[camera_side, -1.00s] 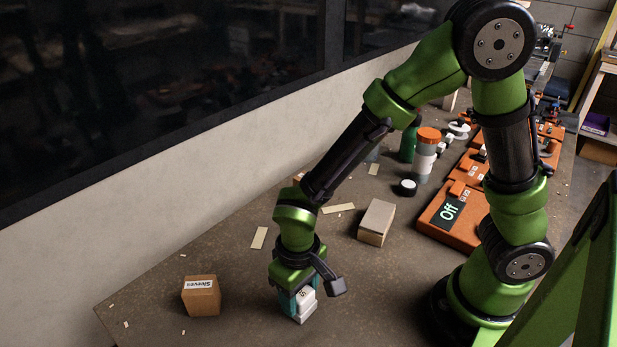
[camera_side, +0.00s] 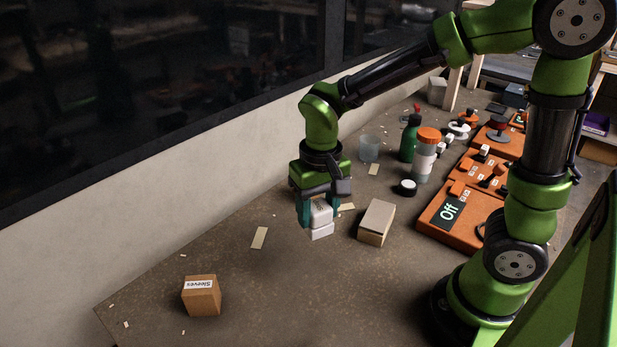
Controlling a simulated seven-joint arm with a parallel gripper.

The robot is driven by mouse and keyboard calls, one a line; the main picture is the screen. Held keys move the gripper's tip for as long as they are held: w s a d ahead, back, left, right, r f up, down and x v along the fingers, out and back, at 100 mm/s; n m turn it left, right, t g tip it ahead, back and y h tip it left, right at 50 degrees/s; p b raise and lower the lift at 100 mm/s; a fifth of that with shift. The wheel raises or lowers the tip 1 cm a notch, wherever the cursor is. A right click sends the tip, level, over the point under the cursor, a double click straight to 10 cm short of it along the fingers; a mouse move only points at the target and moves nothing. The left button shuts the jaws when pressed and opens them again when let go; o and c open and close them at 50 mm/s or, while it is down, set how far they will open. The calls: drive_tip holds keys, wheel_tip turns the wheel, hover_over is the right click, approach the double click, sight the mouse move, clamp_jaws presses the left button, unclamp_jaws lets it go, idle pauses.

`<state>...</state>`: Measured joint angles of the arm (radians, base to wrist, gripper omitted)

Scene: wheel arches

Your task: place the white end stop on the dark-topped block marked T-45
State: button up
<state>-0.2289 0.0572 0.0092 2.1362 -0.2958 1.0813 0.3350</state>
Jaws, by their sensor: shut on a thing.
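My gripper (camera_side: 319,209) is in the middle of the side view, pointing down, with its teal fingers shut on the white end stop (camera_side: 320,229). The end stop is a small white block with a mark on its face too small to read. Its upper part is between the fingers and its lower part shows below them. It looks raised above the table, left of a tan box. I cannot make out a dark-topped block marked T-45 in this view.
The tan box (camera_side: 377,222) stands close to the right of my gripper. A brown "Sleeves" box (camera_side: 201,296) is at the front left. The front middle is clear.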

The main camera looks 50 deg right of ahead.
drive_tip(key=d+r+m, duration=0.1)
drive_tip(key=d+m, duration=0.6)
drive_tip(key=d, duration=0.5)
drive_tip(key=m, duration=0.6)
approach(378, 215)
drive_tip(key=shift+m, duration=0.3)
drive_tip(key=shift+w+d+f, duration=0.1)
drive_tip(key=shift+f, duration=2.05)
drive_tip(key=shift+f, duration=0.1)
drive_tip(key=o, duration=1.1)
